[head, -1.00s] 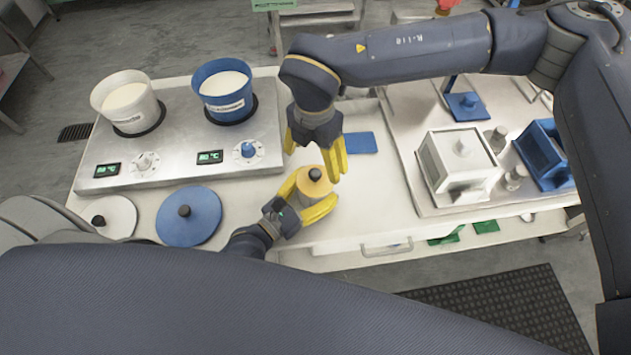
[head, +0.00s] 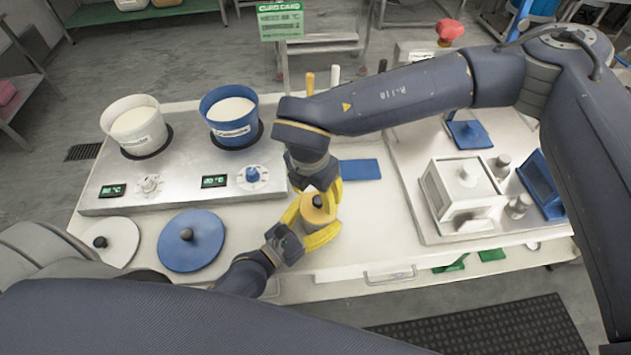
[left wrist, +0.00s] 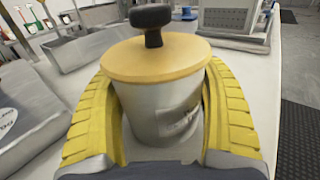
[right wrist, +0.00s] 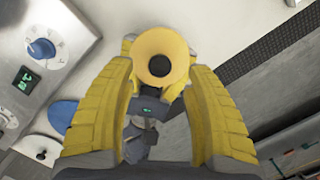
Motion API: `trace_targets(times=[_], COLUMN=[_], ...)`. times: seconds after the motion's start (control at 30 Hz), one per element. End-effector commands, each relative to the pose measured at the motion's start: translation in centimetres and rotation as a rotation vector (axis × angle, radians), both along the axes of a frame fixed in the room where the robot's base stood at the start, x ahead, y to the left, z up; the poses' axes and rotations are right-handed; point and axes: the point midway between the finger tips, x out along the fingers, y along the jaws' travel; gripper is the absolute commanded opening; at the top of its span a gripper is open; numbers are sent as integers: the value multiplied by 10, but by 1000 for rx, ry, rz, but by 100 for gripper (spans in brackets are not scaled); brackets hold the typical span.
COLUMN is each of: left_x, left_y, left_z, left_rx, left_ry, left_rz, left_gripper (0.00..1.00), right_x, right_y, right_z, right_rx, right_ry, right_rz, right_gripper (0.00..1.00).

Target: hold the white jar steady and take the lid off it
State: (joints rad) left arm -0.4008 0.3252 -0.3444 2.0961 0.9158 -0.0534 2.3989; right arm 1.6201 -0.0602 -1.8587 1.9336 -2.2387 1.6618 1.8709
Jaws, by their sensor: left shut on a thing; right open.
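The white jar (left wrist: 160,122) stands upright on the table, with a yellow lid (left wrist: 155,58) on top and a black knob (left wrist: 152,20) on the lid. In the head view the lid (head: 318,212) shows between my two grippers and hides most of the jar. My left gripper (head: 322,228) is shut around the jar's body from the near side. My right gripper (head: 325,195) is open and points down over the lid. In the right wrist view the knob (right wrist: 159,66) lies between the open yellow fingers, apart from both.
A hot plate (head: 180,180) with a white pot (head: 137,125) and a blue pot (head: 229,113) stands at left. A white lid (head: 105,243) and a blue lid (head: 190,240) lie in front. A tray (head: 425,225) with a white box (head: 462,190) is at right.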

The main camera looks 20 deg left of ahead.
Motion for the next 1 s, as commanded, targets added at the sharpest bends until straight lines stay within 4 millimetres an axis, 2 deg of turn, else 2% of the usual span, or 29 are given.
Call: trace_targets(times=[0.1, 0.33, 0.83, 1.0], left_x=[0, 0, 0, 0], left_y=[0, 0, 0, 0], left_z=[0, 0, 0, 0], left_rx=[0, 0, 0, 0], left_ry=[0, 0, 0, 0], left_rz=[0, 0, 0, 0], left_gripper=[29, 29, 29, 29], right_x=[2, 5, 6, 6], right_y=[-1, -2, -2, -2], right_z=[-15, -34, -40, -40], right_rx=[-2, -1, 0, 0], right_ry=[1, 0, 0, 0], right_rz=[-1, -1, -1, -1], right_gripper=[54, 54, 54, 35])
